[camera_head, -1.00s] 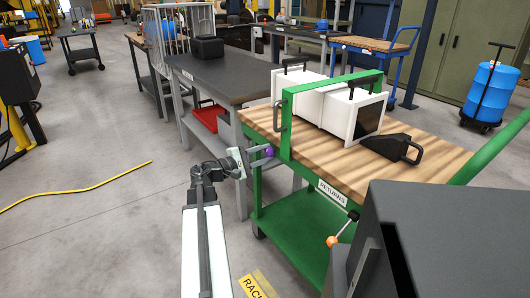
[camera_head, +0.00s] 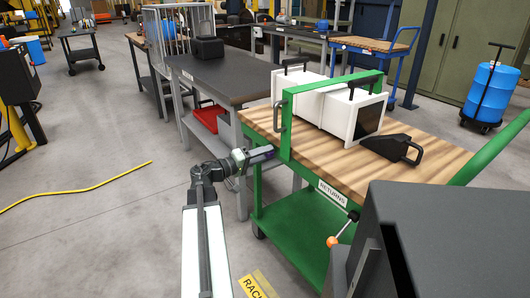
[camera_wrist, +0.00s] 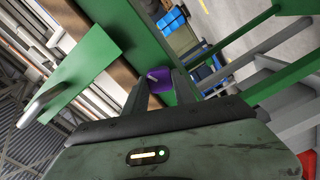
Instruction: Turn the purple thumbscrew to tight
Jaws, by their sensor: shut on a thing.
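The purple thumbscrew (camera_wrist: 160,80) sits on the green upright of the cart frame, between my gripper's fingers in the wrist view. A light mark shows on its face. In the head view my gripper (camera_head: 266,154) reaches the left post of the green frame (camera_head: 286,125), and the thumbscrew is mostly hidden by the fingers. My gripper (camera_wrist: 160,88) is shut on the thumbscrew from both sides. Which way the screw is turned, tight or loose, I cannot tell.
The green cart has a wooden top (camera_head: 345,178) with white boxes (camera_head: 350,108) and a black handled block (camera_head: 390,147). A dark table (camera_head: 225,75) stands behind my gripper. A dark box (camera_head: 440,240) fills the lower right. Floor at left is open, with a yellow cable (camera_head: 75,189).

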